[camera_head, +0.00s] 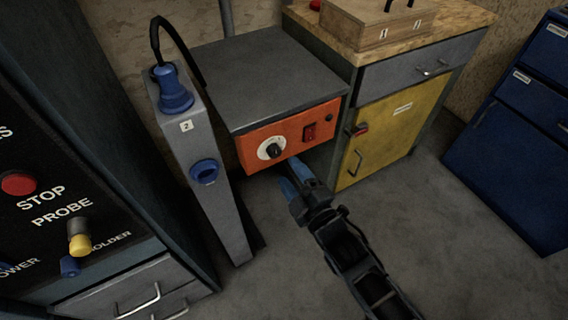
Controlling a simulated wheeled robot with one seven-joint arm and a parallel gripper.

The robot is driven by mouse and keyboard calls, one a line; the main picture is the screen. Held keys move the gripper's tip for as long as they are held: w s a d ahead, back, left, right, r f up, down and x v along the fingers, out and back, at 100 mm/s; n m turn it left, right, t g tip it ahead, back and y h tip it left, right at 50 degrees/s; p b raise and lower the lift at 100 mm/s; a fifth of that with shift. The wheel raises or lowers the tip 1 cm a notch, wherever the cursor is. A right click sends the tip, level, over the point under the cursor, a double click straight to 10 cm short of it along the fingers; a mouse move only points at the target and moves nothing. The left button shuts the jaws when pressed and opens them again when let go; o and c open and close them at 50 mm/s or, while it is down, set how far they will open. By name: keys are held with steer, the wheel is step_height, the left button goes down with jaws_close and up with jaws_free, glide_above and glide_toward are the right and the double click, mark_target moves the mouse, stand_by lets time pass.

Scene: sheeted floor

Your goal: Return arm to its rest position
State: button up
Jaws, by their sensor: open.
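My gripper (292,181) is at the middle of the head view, with blue fingers pointing up and left. It is open, and nothing shows between its fingers. My arm runs from it to the bottom right edge. The fingertips appear just below the orange control panel (290,138), near its round dial (271,149). I cannot tell from this one view whether they touch the panel.
A grey post (226,218) holding a blue plug (175,92) with a black cable stands left. A black STOP/PROBE panel (50,150) is at far left. A yellow-door cabinet (385,130) and a blue cabinet (500,165) stand right. The floor (440,245) between is clear.

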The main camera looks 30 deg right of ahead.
steer(key=shift+s, duration=1)
steer(key=s+r+m+g+p, duration=0.1)
steer(key=s+r+m, duration=0.15)
steer(key=s, duration=0.65)
steer(key=s+r+m, duration=0.2)
steer(key=s+m, duration=0.2)
steer(key=s, duration=0.5)
steer(key=s+r+m+g+p, duration=0.1)
steer(key=s+r+m, duration=0.5)
steer(key=s+r, duration=0.7)
steer(key=shift+s+r+g, duration=0.4)
steer(key=shift+s+g, duration=0.2)
steer(key=shift+s, duration=0.15)
